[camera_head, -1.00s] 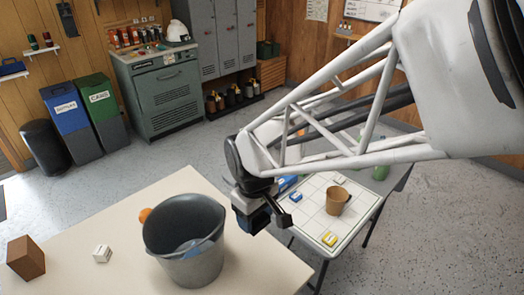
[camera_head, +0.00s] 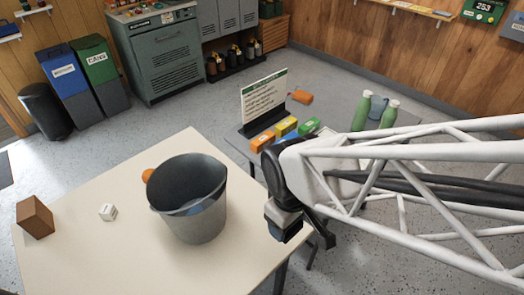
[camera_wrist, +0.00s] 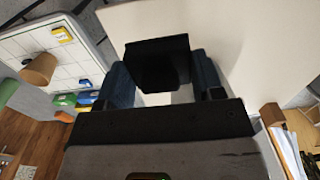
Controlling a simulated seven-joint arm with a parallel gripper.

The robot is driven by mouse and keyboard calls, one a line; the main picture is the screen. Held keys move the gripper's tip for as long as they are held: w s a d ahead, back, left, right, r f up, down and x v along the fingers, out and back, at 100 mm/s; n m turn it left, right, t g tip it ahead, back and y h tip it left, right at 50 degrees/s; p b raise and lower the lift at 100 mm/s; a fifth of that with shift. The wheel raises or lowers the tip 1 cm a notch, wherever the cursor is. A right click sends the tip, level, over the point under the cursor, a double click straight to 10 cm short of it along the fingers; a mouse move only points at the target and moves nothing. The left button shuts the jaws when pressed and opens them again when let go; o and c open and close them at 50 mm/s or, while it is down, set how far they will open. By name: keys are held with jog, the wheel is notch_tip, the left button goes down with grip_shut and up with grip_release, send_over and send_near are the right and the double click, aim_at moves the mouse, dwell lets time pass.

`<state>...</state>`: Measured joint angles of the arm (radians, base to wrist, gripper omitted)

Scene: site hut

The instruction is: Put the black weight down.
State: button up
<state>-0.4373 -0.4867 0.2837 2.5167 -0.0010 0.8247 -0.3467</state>
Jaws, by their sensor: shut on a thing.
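The black weight (camera_wrist: 157,62) is a dark block. In the wrist view it sits between the blue fingers of my gripper (camera_wrist: 162,84), which are shut on it. In the wrist view the cream table (camera_wrist: 255,45) lies behind and to the right of the weight. I see no contact between the weight and a surface.
A grey bucket (camera_head: 195,215) stands on the cream table, with an orange thing (camera_head: 147,175) behind it. A white cube (camera_head: 108,212) and a brown block (camera_head: 35,218) lie to its left. A gridded board (camera_wrist: 50,50) with a tan cup (camera_wrist: 40,68) shows in the wrist view. The table's front is clear.

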notch_tip(320, 180, down, 17)
jog(key=shift+f, duration=0.2)
dwell(0.5)
jog(key=shift+w, duration=0.1)
send_over(260, 222)
jog(key=shift+f, duration=0.7)
dwell(0.3)
jog(key=shift+f, duration=0.1)
jog(key=shift+f, duration=1.7)
jog(key=shift+f, duration=0.15)
jog(key=o, duration=1.2)
